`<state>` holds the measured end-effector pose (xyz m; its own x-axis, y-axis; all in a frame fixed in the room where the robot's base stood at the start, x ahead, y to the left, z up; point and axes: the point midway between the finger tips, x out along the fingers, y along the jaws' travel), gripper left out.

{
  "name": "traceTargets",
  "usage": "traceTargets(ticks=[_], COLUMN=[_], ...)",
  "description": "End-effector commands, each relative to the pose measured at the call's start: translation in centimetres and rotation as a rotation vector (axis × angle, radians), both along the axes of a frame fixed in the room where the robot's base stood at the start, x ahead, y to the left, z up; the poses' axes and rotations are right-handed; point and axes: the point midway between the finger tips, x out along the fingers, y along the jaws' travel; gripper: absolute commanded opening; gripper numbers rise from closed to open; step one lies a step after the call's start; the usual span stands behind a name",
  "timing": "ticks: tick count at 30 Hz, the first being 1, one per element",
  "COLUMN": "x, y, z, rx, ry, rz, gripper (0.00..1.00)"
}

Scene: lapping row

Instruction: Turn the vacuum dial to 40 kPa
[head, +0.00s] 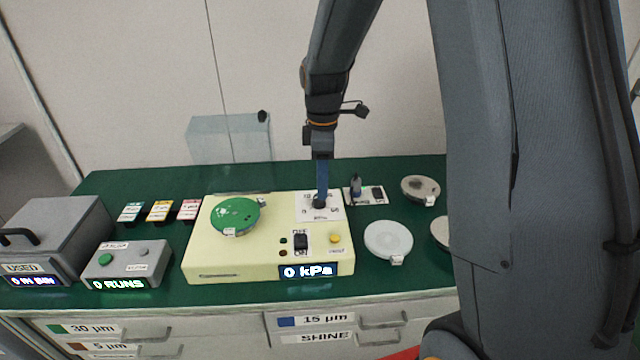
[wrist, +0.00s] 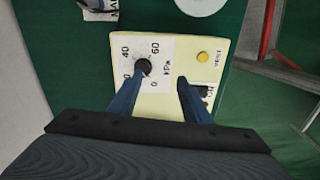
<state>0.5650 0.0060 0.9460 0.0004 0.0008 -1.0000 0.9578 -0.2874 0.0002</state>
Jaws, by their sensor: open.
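The vacuum dial (wrist: 143,66) is a small black knob on a white scale plate on the cream unit (head: 215,262). In the wrist view the plate shows 40, 60, kPa and 0; another figure is partly covered by a finger. The unit's display (head: 303,271) reads 0 kPa. I cannot clearly tell where the knob points. My gripper (wrist: 163,77) is open, its blue fingers pointing down at the plate. The left finger's tip appears at the knob's lower edge; the right finger is off to the right. Contact cannot be told. In the head view, the gripper (head: 321,192) partly hides the dial.
The unit also carries a green disc (head: 236,214), a black on/off switch (head: 301,241) and a yellow button (head: 335,239). A pale disc (head: 389,240) lies right of it. A grey runs box (head: 126,264) and a used bin (head: 60,235) stand left.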

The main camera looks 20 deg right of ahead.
Motion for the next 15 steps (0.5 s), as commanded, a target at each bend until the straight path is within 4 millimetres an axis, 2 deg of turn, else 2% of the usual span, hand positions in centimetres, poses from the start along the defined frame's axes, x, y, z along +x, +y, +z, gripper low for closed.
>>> traceTargets(ticks=[3, 6, 11, 15], x=[2.2, 3.3, 3.8, 3.7], y=[0.0, 0.0, 0.0, -0.1], z=[0.5, 0.5, -0.3, -2.2], rx=[-0.001, -0.001, 0.0, -0.001], ry=[0.001, 0.001, 0.003, 0.005], rz=[0.164, 0.25, 0.295, 0.295], gripper=[0.44, 0.44, 0.44, 0.44])
